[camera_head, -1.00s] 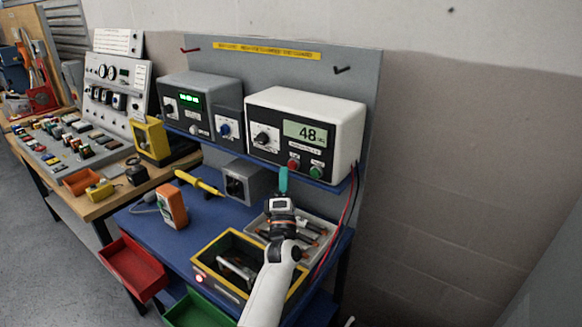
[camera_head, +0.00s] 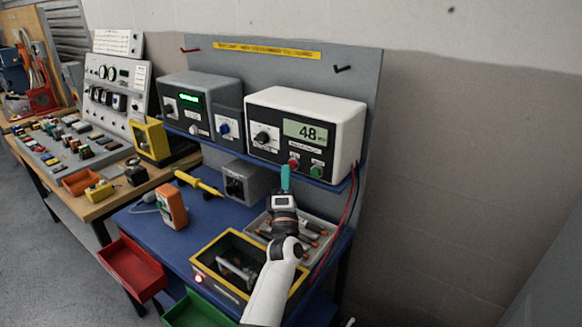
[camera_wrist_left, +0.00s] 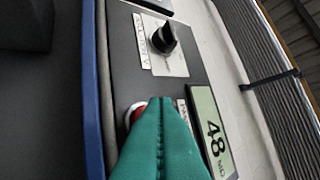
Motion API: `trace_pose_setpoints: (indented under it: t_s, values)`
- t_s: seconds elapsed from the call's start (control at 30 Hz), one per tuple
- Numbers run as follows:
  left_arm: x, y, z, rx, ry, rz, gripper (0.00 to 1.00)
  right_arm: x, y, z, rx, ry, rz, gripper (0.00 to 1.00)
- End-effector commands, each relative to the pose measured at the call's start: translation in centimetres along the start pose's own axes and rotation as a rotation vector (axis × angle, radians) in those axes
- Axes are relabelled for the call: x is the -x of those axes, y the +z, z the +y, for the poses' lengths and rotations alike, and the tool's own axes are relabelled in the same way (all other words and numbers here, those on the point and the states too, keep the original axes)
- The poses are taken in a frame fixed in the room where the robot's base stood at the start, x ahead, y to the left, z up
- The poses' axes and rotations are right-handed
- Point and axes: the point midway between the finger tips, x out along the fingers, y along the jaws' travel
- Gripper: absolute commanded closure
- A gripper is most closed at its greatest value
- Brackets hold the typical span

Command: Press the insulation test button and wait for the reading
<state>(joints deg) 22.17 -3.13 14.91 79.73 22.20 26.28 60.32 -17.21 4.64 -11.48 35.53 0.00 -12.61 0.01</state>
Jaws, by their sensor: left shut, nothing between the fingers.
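The white insulation tester (camera_head: 312,118) stands on the shelf. Its display (camera_head: 309,133) reads 48, and the reading also shows in the left wrist view (camera_wrist_left: 212,135). A red button (camera_head: 294,162) and a green button (camera_head: 317,171) sit below the display. My left gripper (camera_head: 285,174) is shut and empty, with its teal fingertips pointing up at the red button's lower left. In the left wrist view the fingers (camera_wrist_left: 160,145) partly cover the red button (camera_wrist_left: 135,112). I cannot tell whether they touch it. My right gripper is not in view.
A black knob (camera_head: 263,138) is on the tester's left side. A grey meter (camera_head: 197,100) stands to its left. Below are a grey tray of parts (camera_head: 323,243), a yellow-rimmed box (camera_head: 207,246) and an orange handheld device (camera_head: 171,206). Red and black leads (camera_head: 345,215) hang at the right.

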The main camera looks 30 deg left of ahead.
Motion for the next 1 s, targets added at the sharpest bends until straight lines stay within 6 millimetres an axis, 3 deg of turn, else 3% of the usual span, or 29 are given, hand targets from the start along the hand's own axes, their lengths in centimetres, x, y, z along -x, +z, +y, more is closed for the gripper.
trace_pose_setpoints:
  t_s: [1.0]
  values:
    - [-0.45,-0.30,0.27,-0.001,0.000,0.000,1.00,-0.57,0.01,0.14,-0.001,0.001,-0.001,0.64]
